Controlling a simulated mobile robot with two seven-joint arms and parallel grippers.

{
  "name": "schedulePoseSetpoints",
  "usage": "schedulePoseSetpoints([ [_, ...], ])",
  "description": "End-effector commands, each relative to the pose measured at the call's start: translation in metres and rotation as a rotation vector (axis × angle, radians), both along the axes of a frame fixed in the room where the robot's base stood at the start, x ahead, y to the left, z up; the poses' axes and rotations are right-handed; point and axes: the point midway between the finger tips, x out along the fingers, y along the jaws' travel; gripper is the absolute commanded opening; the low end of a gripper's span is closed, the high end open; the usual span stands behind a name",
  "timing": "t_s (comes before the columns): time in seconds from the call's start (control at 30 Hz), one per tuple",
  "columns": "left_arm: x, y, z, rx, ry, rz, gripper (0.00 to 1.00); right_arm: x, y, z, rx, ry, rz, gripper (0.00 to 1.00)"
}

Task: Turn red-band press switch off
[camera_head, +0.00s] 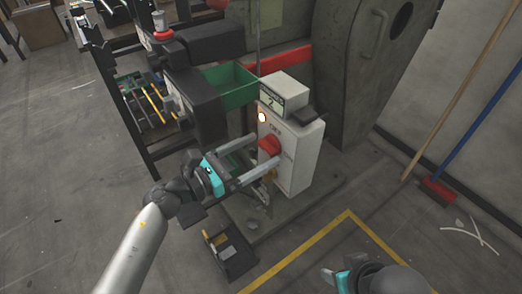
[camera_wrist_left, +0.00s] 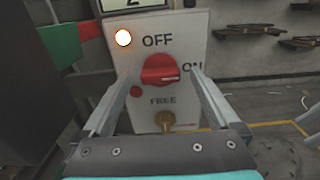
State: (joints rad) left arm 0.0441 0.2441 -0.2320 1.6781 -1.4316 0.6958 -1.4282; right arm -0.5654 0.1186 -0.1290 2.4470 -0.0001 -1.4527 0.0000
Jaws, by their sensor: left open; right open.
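The white press switch box (camera_head: 297,153) carries a number 2 plate on top. Its red knob (camera_head: 269,145) also shows in the left wrist view (camera_wrist_left: 160,70), with OFF above, ON at right and FREE below. The knob's pale mark lies to the right, toward ON. A lamp (camera_wrist_left: 123,37) on the box is lit. My left gripper (camera_head: 262,151) is open, its fingers either side of the knob; I cannot tell whether they touch it. My right gripper (camera_head: 337,279) is low in the head view, apart from the box, and partly cut off.
The dark press (camera_head: 195,75) stands left of the box, with a green bin (camera_head: 232,85) behind. A small dark tray (camera_head: 231,254) sits on the floor below. A brass-coloured part (camera_wrist_left: 165,120) sits under the knob. A red broom (camera_head: 438,191) leans at right.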

Motion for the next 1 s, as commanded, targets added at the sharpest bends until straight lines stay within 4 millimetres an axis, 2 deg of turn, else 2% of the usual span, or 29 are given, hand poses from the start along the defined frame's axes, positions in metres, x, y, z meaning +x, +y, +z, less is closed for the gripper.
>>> schedulePoseSetpoints([
  [0.2, 0.0081, -0.0113, 0.0000, 0.000, 0.000, 0.000, 0.95, -0.0008, -0.0003, 0.0048, 0.000, -0.008, 0.000, 0.50],
  [0.47, 0.0082, -0.0117, -0.0001, 0.001, 0.001, 0.000, 0.94, -0.0007, -0.0004, 0.0054, 0.000, -0.008, 0.000, 0.50],
  [1.0, 0.0079, -0.0114, -0.0003, 0.001, 0.001, -0.001, 0.33, -0.0007, -0.0004, 0.0052, 0.000, -0.008, 0.000, 0.50],
])
